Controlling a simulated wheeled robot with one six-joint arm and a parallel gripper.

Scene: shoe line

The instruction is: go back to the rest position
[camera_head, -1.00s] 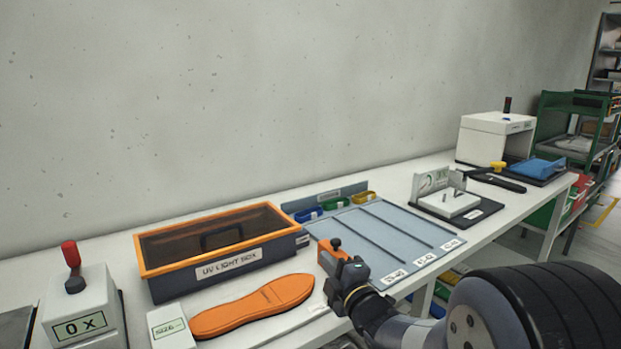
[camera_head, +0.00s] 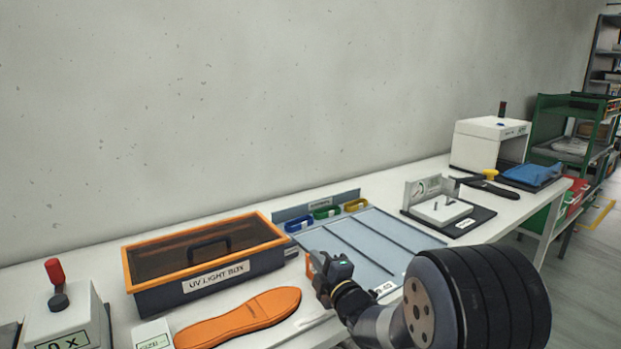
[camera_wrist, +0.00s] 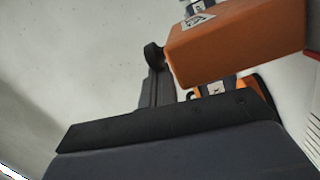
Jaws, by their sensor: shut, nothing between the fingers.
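My gripper (camera_head: 312,264) is in the head view, above the front part of the bench, between the orange insole and the grey-blue lane tray. It is shut and holds nothing. Its orange fingers are small and partly hidden by the wrist. In the wrist view an orange finger part (camera_wrist: 235,45) fills the upper right, with dark parts below it. The arm comes in from the lower right of the head view.
The UV light box (camera_head: 205,265) stands left of my gripper with the orange insole (camera_head: 240,318) in front. The lane tray (camera_head: 385,243) lies behind and right. A white gauge fixture (camera_head: 440,208) and a white machine (camera_head: 487,145) stand farther right. The wall (camera_head: 250,100) is behind the bench.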

